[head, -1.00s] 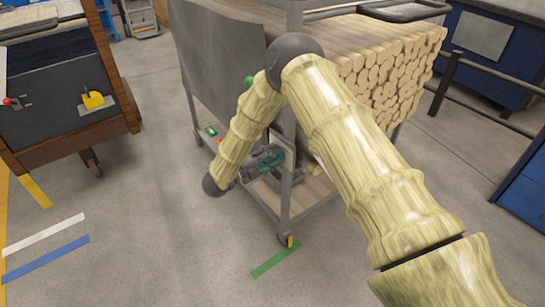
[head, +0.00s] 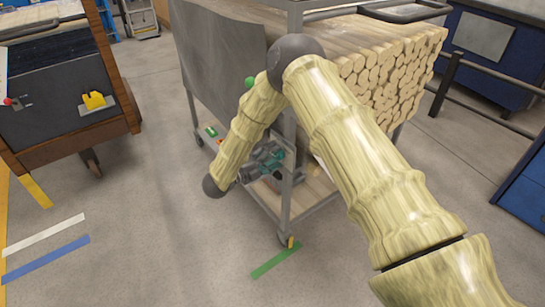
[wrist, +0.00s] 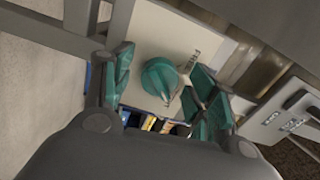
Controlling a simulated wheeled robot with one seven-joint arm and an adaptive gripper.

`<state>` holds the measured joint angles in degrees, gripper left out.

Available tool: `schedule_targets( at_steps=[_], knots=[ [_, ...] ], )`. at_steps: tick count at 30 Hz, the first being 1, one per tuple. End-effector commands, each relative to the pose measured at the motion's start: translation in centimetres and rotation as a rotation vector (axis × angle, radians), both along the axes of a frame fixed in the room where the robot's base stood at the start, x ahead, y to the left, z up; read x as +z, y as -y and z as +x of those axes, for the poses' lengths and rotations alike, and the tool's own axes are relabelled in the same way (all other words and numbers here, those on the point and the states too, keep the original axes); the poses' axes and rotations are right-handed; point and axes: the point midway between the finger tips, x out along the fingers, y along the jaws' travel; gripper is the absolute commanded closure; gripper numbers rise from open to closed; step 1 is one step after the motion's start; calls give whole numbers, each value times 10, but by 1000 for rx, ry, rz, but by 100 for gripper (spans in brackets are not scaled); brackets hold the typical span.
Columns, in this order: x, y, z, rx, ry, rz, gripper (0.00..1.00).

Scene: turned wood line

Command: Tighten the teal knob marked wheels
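The teal knob (wrist: 158,80) sits on a pale panel (wrist: 165,35) in the wrist view. Dark lettering stands beside it, too small to read surely. My gripper (wrist: 162,88) is open, with one teal-padded finger left of the knob and the other right of it. Gaps show between the knob and both fingers; I see no contact. In the head view my gripper (head: 270,161) is at the near end of the trolley, by its upright post. The knob cannot be made out there.
The trolley (head: 222,55) carries a stack of wooden rods (head: 392,75). Another plate with labelled parts (wrist: 290,118) is at the right in the wrist view. A wooden cart (head: 62,145) stands left. Taped grey floor (head: 165,235) is clear in front.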

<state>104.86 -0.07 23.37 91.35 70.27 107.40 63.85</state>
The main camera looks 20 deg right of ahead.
Motion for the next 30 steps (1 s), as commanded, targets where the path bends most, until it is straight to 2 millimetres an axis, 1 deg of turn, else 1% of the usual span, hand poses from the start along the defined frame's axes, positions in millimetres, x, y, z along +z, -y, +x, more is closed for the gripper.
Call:
schedule_targets(
  at_steps=[5,8,10,24,27,30],
  knots=[
    [0,-1,0,0,0,-1,42],
    [0,-6,-2,0,0,0,42],
    [0,-13,-4,1,0,-1,42],
    [0,-89,-32,1,0,0,42],
    [0,-101,-36,2,0,1,42],
    [0,-108,-39,0,0,0,42]
  ],
)
